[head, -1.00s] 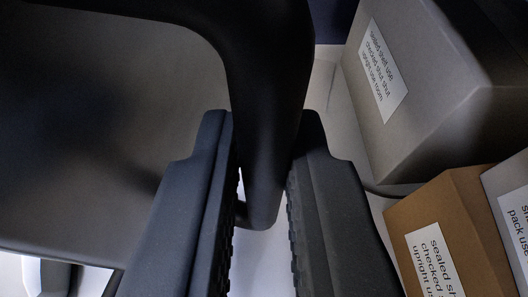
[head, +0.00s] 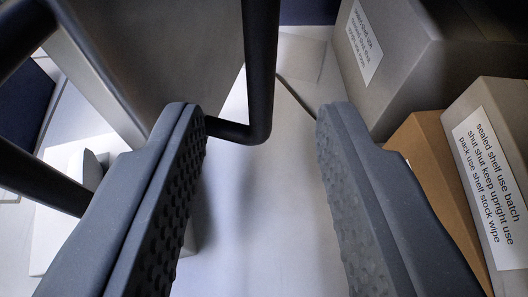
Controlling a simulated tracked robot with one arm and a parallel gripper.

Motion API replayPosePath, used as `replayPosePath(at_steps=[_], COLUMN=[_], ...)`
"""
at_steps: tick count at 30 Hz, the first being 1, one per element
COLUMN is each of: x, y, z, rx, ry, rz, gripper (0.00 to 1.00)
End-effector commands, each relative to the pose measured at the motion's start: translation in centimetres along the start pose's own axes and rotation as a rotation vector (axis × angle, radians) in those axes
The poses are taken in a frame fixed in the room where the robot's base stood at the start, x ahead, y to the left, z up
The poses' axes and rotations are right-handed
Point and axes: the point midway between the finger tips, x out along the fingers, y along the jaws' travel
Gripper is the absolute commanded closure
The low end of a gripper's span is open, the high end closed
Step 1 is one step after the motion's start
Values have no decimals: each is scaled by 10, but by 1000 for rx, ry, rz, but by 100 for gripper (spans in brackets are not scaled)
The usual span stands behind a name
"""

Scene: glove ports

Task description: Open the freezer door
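A grey door panel (head: 165,45), which I take for the freezer door, stands at the upper left in the head view. Its pale side edge (head: 95,75) shows, slanting down to the right. A black bar handle (head: 262,65) runs down in front of the panel and bends left at its lower end. My gripper (head: 262,115) is open, its two ridged fingers wide apart. The handle's lower bend lies between the fingertips in the picture, nearer the left one. The left fingertip overlaps the handle's end, and I cannot tell whether they touch. Nothing is held.
A large grey box (head: 400,60) with a label, a brown box (head: 430,165) and a pale labelled box (head: 485,170) crowd the right side, close to the right finger. Black bars (head: 40,180) cross the left. The pale surface (head: 265,220) between the fingers is clear.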

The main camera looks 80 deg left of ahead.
Motion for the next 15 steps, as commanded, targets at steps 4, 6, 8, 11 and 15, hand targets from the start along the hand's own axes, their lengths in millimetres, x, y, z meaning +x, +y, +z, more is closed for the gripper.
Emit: replayPosePath(at_steps=[4, 6, 8, 11, 15], x=[-32, -45, -57, -68, -78], y=[1, 1, 1, 1, 1], z=[2, 1, 2, 1, 2], rx=[-3, -4, -1, -2, 1], ry=[-1, 0, 0, 0, 1], rz=[3, 3, 4, 0, 2], gripper=[66, 66, 66, 66, 66])
